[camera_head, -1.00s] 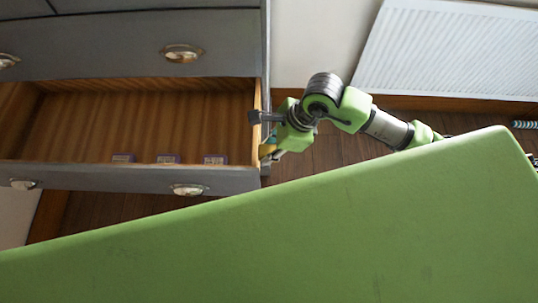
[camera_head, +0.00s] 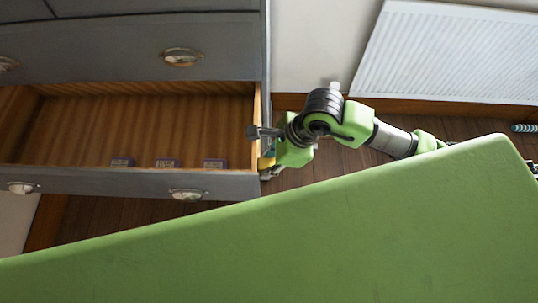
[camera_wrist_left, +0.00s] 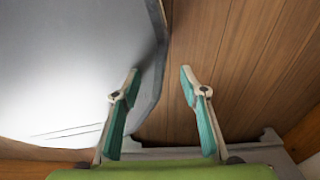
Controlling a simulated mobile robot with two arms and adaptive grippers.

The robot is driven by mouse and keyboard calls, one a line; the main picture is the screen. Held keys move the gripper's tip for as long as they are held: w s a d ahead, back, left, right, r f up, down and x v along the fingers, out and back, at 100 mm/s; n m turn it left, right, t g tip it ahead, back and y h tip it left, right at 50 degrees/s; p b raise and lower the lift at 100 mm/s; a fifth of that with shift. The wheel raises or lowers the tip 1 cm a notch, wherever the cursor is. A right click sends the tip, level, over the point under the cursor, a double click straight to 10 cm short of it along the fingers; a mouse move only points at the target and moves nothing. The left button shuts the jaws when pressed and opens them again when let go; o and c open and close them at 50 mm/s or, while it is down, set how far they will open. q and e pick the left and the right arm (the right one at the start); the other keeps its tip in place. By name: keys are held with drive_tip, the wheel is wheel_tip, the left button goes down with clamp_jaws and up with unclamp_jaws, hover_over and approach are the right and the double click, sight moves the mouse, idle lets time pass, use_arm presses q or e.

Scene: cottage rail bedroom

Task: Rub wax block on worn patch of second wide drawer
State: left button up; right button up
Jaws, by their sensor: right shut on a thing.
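A wide drawer (camera_head: 140,130) of the grey dresser stands pulled open, showing its bare wooden inside. My right gripper (camera_head: 267,166) is at the drawer's right side, by the front corner. It is shut on a small yellow block (camera_head: 266,162), likely the wax block, which is mostly hidden by the gripper and wrist. The block seems to be against or very close to the outer face of the drawer side; I cannot tell if they touch. No worn patch can be made out. My left gripper (camera_wrist_left: 157,85) is open and empty in the left wrist view, beside a grey panel (camera_wrist_left: 75,70).
Three small purple boxes (camera_head: 168,163) lie in the drawer along its front. A closed drawer (camera_head: 130,45) is above. A white radiator (camera_head: 450,50) is on the wall at right. Wooden floor (camera_head: 350,160) shows between drawer and wall.

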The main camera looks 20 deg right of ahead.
drive_tip(key=shift+s+a+r, duration=0.1)
drive_tip(key=shift+s+a, duration=0.1)
drive_tip(key=shift+a, duration=0.05)
drive_tip(key=shift+d, duration=0.1)
drive_tip(key=shift+s+d, duration=0.2)
drive_tip(key=shift+d, duration=0.5)
use_arm(q)
drive_tip(key=shift+d+f+b, duration=0.15)
drive_tip(key=shift+f+b, duration=0.4)
drive_tip(key=shift+d+f+b, duration=0.15)
drive_tip(key=shift+f+b, duration=0.35)
use_arm(e)
drive_tip(key=s+d, duration=0.1)
drive_tip(key=d, duration=0.5)
drive_tip(key=shift+s, duration=0.35)
drive_tip(key=shift+d, duration=0.1)
